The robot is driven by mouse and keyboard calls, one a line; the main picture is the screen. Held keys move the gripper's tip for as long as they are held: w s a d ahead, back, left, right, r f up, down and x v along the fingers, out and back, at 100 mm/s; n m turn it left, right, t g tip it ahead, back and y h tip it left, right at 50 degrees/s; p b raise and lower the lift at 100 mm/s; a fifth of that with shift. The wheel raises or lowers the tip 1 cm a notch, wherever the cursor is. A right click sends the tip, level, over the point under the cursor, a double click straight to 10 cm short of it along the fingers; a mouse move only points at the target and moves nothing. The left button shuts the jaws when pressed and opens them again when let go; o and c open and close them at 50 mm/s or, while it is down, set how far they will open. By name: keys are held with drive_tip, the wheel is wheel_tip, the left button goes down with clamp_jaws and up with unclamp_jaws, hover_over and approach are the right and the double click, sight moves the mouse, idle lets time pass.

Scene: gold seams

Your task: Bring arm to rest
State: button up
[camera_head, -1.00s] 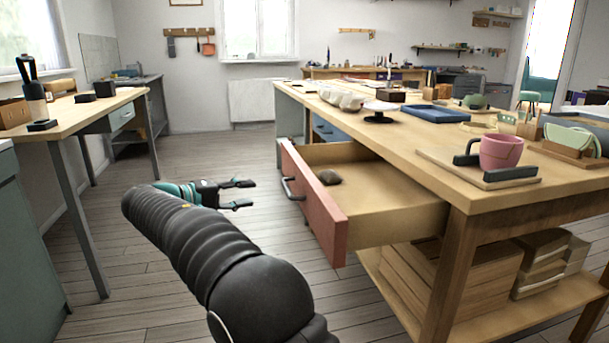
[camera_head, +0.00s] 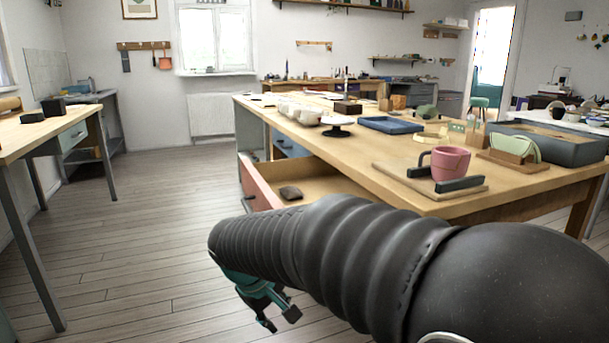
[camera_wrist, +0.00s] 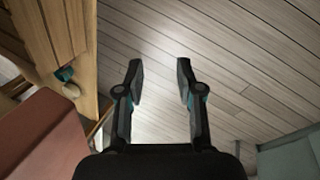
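My gripper (camera_head: 280,318) hangs low over the wooden floor, in front of the open drawer, partly hidden behind my arm in the head view. In the wrist view my gripper (camera_wrist: 160,82) has its two fingers spread apart, with only bare floor between them. It is open and empty. My arm crosses the lower right of the head view and hides part of the drawer.
An open drawer (camera_head: 322,184) with a red front and a dark brown item (camera_head: 291,193) inside juts from the long workbench (camera_head: 365,153). A pink mug (camera_head: 451,163) stands on the bench. A side table (camera_head: 35,135) is at left. Floor between them is clear.

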drive_tip(key=s+d+r+m+t+y+p, duration=0.1)
drive_tip(key=s+d+r+m, duration=0.3)
drive_tip(key=s+d, duration=0.5)
drive_tip(key=s+d+r+m+t+y+p, duration=0.1)
drive_tip(key=s+d+r+m, duration=0.3)
drive_tip(key=s+d, duration=0.6)
drive_tip(key=shift+d+r+m+t+y+p, duration=0.25)
drive_tip(key=shift+d+m+y+p, duration=0.2)
drive_tip(key=shift+d+p, duration=0.55)
